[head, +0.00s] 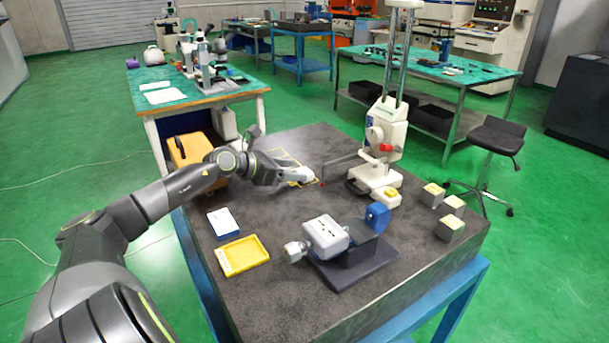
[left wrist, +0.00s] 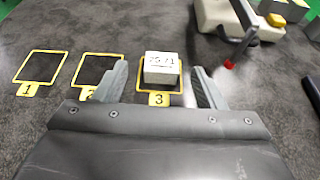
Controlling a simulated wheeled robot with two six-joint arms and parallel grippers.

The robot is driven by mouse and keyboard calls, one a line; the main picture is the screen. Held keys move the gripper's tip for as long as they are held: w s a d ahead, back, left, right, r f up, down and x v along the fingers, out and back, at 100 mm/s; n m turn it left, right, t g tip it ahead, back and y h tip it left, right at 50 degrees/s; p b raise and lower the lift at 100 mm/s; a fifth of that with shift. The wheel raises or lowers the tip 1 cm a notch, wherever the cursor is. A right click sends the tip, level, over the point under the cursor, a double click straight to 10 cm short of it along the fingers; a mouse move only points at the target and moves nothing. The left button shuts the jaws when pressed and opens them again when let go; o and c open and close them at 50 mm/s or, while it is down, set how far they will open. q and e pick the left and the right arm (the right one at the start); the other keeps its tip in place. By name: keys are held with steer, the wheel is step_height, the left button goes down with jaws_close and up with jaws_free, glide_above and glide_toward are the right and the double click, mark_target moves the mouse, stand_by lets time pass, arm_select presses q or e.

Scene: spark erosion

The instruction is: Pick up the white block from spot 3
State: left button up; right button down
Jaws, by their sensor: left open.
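The white block (left wrist: 161,68) sits inside the yellow-outlined square of spot 3 (left wrist: 159,99) in the left wrist view. Dark marks show on its front face. My left gripper (left wrist: 160,80) is open, with one finger on each side of the block and gaps between. In the head view my left gripper (head: 285,174) is low over the far left of the dark table, and it hides the block there. My right gripper is not in view.
Spots 1 (left wrist: 40,68) and 2 (left wrist: 97,68) are empty. A white stand (head: 376,165) with a red-tipped probe (left wrist: 229,65) is close on the right. A vise (head: 340,245), yellow tray (head: 242,255) and several blocks (head: 451,228) stand nearer the front.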

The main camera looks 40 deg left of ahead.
mark_target(305, 171)
arm_select(q)
steer(key=shift+p+x, duration=0.65)
steer(key=shift+x, duration=1.9)
steer(key=shift+s+d, duration=0.1)
steer(key=c, duration=1.2)
